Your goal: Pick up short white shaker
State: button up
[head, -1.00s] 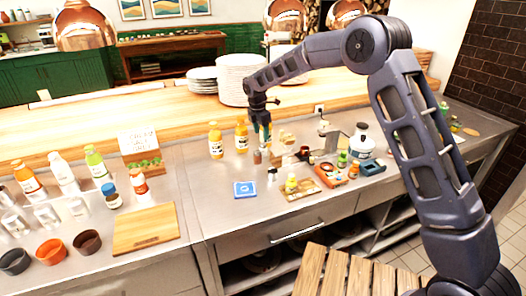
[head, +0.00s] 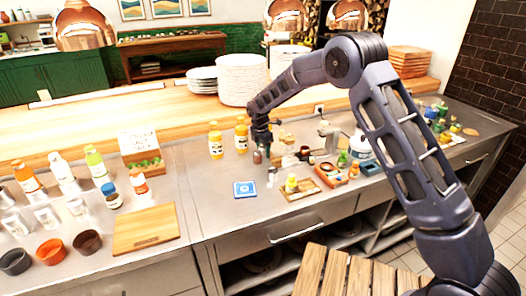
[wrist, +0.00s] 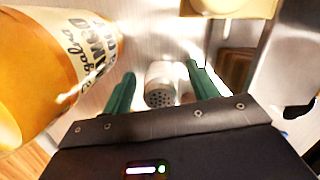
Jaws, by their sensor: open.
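A short white shaker (wrist: 160,82) with a grey perforated top shows in the wrist view, between the two green fingers of my gripper (wrist: 159,73). The fingers are open, one on each side of it, and I see no firm grip. In the head view my gripper (head: 262,146) is low over the steel counter, right of the yellow-orange bottles. A small dark brownish shaker-like item (head: 257,157) is by the fingers there, and a small pale item (head: 271,174) stands nearer the front. I cannot tell from the head view which one is between the fingers.
A mango bottle (wrist: 62,62) is close on the left in the wrist view. In the head view a blue square item (head: 245,189) lies in front, and a small board (head: 301,192) and an orange tray (head: 330,176) crowd the right.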

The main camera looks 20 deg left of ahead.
jog(key=c, duration=1.1)
jog(key=shift+r, duration=0.15)
